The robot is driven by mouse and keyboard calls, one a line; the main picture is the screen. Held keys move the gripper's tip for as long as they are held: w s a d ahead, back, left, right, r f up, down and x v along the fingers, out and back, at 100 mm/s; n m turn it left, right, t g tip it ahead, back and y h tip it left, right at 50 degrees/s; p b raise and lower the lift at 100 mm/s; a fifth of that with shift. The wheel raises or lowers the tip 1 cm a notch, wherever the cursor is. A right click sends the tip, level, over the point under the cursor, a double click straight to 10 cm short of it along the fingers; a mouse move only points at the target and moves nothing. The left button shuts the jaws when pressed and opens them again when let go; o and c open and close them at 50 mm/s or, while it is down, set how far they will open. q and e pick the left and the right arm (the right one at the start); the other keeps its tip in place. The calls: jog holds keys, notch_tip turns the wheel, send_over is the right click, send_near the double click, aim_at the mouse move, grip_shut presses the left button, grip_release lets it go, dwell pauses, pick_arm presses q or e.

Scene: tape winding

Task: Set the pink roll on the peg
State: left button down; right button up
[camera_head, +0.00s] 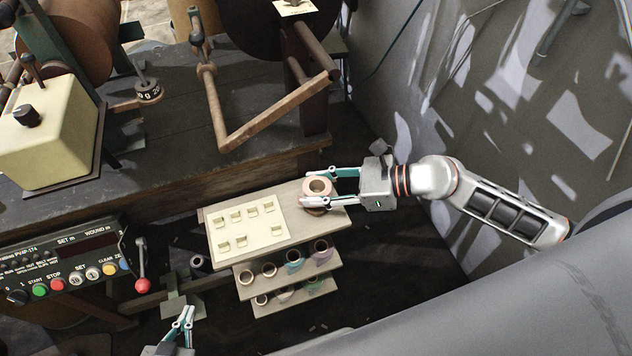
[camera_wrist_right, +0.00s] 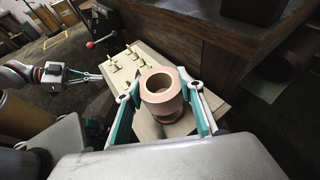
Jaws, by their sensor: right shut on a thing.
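The pink roll (camera_head: 318,186) is a short ring with an open bore, roughly upright above the right end of the wooden shelf top. My right gripper (camera_head: 322,188) is shut on it, one finger on each side. In the right wrist view the pink roll (camera_wrist_right: 160,83) sits between the fingers of my right gripper (camera_wrist_right: 163,88). A brownish round piece (camera_wrist_right: 166,113) shows just below the roll; I cannot tell if they touch. I cannot make out which part is the peg. My left gripper (camera_head: 186,315) is low at the left, away from the roll, its opening unclear.
The shelf top (camera_head: 217,243) carries a cream plate (camera_head: 250,231) with several small blocks. Lower shelves (camera_head: 243,287) hold several rolls. A control box (camera_head: 62,262) with a red-knobbed lever stands left. A dark bench (camera_head: 160,175) with a wooden arm (camera_head: 272,118) lies behind.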

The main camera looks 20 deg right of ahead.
jog(key=shift+f, duration=0.15)
jog(key=o, duration=1.3)
jog(key=shift+c, duration=0.2)
jog(key=v, duration=1.2)
